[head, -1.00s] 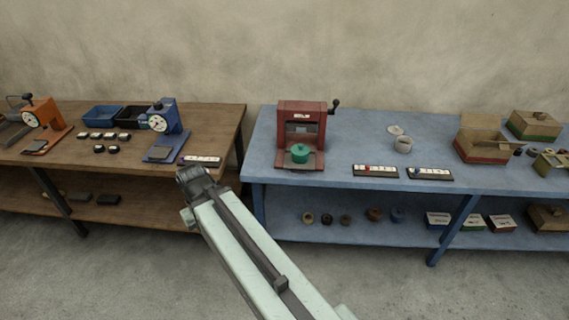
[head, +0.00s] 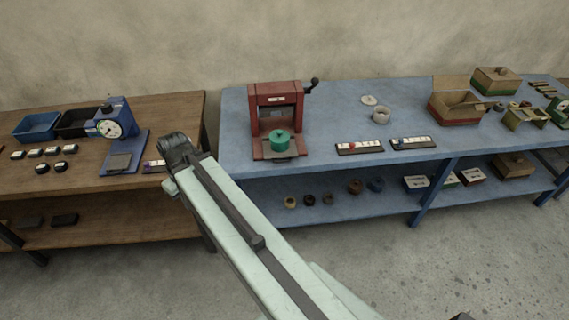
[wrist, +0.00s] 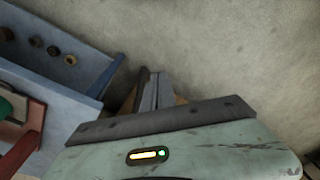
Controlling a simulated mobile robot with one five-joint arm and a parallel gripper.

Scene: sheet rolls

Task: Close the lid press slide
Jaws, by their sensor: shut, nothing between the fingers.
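The red lid press (head: 275,97) stands on the left part of the blue bench, with a crank at its right side. Its slide (head: 283,154) sticks out at the front, with a round green piece (head: 280,140) on it. My gripper (head: 176,146) is left of the press and apart from it, near the gap between the benches. Its fingers are hard to make out in the head view. In the wrist view the shut fingers (wrist: 151,92) hold nothing. The green piece (wrist: 6,108) is cut off at that view's left edge.
A wooden bench (head: 175,108) with a blue dial device (head: 118,130) stands at left. Clear floor (head: 390,260) lies in front.

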